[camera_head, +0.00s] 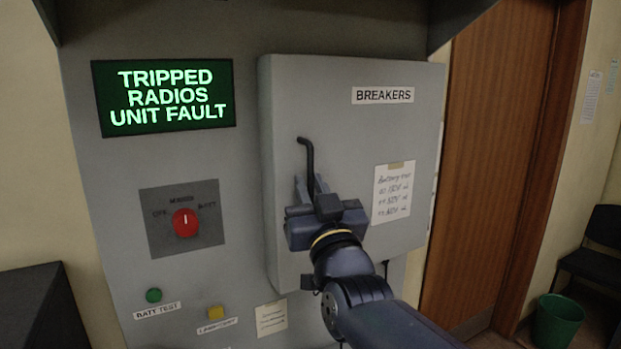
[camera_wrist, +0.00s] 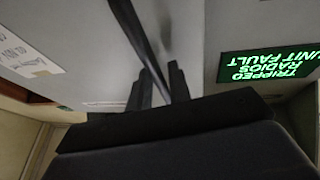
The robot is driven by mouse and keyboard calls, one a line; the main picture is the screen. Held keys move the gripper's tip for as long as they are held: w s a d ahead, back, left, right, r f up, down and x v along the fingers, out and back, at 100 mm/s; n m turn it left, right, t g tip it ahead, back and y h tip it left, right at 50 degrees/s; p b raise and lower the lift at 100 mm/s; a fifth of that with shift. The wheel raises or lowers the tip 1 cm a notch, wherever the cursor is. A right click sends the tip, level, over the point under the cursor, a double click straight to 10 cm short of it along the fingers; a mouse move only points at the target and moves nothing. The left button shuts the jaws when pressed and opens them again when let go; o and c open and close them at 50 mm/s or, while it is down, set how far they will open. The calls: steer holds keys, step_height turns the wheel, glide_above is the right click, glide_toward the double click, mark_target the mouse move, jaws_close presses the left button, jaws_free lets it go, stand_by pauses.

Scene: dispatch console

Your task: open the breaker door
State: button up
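The breaker door (camera_head: 345,130) is a grey panel labelled BREAKERS in the head view, and it looks closed against the console. Its handle (camera_head: 307,158) is a thin dark bar, bent at the top, on the door's left part. My gripper (camera_head: 310,185) is at the handle's lower part, with one finger on each side of it. In the wrist view, the handle (camera_wrist: 145,40) runs down between the two fingertips (camera_wrist: 160,80). The fingers are apart, and a gap shows between the handle and one finger. The handle's lower end is hidden by my gripper.
A green-lit display (camera_head: 163,96) reads TRIPPED RADIOS UNIT FAULT. Below it are a red rotary switch (camera_head: 185,222), a green button (camera_head: 153,295) and a yellow button (camera_head: 216,312). A paper note (camera_head: 392,192) is on the door. A wooden door (camera_head: 495,160) stands at right.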

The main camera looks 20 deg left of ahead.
steer(key=shift+w+a+r, duration=0.1)
steer(key=shift+c, duration=0.6)
jaws_close()
